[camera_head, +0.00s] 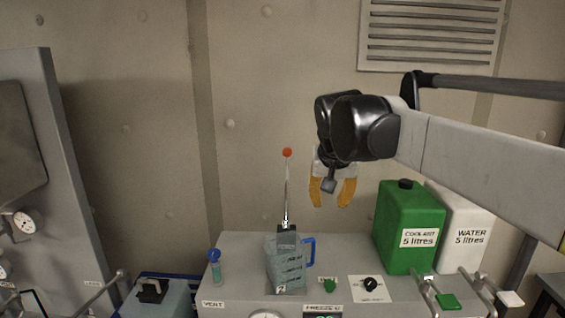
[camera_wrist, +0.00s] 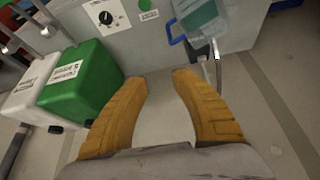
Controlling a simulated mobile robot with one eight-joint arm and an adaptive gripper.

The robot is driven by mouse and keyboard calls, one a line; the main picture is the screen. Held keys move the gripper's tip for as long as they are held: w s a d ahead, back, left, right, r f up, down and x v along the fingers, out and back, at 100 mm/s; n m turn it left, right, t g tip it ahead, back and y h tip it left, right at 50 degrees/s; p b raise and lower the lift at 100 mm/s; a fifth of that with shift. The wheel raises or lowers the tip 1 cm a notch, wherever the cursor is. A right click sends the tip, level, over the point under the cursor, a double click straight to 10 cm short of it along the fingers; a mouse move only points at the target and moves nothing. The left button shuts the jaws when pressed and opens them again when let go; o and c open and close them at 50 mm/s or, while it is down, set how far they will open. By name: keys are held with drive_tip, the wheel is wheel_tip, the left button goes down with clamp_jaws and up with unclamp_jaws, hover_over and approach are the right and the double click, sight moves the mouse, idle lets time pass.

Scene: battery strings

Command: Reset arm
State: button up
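My gripper (camera_head: 331,195) hangs from the arm above the bench, its two orange fingers pointing down. In the wrist view my gripper (camera_wrist: 160,75) shows its fingers spread apart with nothing between them. It is up and to the right of the clear measuring jug (camera_head: 285,268) with the blue handle, and up and to the left of the green coolant container (camera_head: 408,230). The jug also shows at the top of the wrist view (camera_wrist: 202,14). The gripper touches none of these things.
A white water container (camera_head: 462,232) stands right of the green one. A thin rod with a red ball (camera_head: 287,152) rises at the jug. A small blue-capped tube (camera_head: 215,268) stands left. A black knob (camera_head: 370,284) is on the bench (camera_head: 335,244). A vent grille (camera_head: 432,32) is on the wall.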

drive_tip(key=s+d+f+b, duration=0.2)
drive_tip(key=s+f+b, duration=0.4)
drive_tip(key=s+f, duration=0.3)
drive_tip(key=s+d+f+t+b, duration=0.1)
drive_tip(key=s+d+f+b, duration=0.2)
drive_tip(key=s+f+b, duration=0.4)
drive_tip(key=s+d+f+n+b, duration=0.1)
drive_tip(key=s+d+f+b, duration=0.2)
drive_tip(key=f, duration=1.8)
drive_tip(key=s+b, duration=0.3)
drive_tip(key=s, duration=0.4)
drive_tip(key=shift+s+f+t+y+b, duration=0.3)
drive_tip(key=shift+f+y+b, duration=0.05)
drive_tip(key=shift+y, duration=0.05)
